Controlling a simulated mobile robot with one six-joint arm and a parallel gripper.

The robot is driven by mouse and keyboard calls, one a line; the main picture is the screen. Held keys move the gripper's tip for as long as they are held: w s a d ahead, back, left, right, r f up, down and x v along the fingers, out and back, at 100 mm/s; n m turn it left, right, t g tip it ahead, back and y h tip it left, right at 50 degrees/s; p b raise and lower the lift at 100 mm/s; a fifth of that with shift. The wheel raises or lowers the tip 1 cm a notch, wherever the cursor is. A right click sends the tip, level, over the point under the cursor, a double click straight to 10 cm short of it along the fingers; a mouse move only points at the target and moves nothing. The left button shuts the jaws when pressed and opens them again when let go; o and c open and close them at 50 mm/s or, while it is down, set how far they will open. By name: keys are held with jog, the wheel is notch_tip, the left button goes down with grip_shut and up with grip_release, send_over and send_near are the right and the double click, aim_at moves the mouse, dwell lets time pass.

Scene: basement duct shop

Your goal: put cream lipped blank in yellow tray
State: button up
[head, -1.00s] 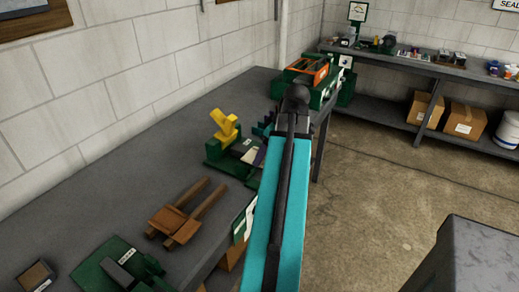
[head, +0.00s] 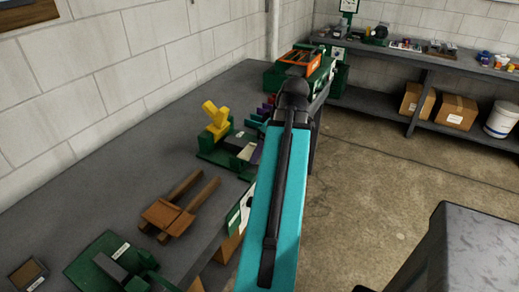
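I cannot pick out the yellow tray for certain in the head view. A small pale piece (head: 247,152) sits in a green fixture (head: 215,158) on the long grey bench; it may be the cream lipped blank, but it is too small to tell. A yellow stepped part (head: 216,118) stands on the same fixture, and it does not look like a tray. My teal arm link reaches up the middle of the picture beside the bench's right edge and covers part of it. My gripper is not visible.
A wooden two-pronged piece (head: 178,210) and another green fixture (head: 112,262) lie on the near bench. A green box with an orange frame (head: 300,60) stands at its far end. A back bench (head: 440,64) holds small goods, with cartons (head: 417,102) below.

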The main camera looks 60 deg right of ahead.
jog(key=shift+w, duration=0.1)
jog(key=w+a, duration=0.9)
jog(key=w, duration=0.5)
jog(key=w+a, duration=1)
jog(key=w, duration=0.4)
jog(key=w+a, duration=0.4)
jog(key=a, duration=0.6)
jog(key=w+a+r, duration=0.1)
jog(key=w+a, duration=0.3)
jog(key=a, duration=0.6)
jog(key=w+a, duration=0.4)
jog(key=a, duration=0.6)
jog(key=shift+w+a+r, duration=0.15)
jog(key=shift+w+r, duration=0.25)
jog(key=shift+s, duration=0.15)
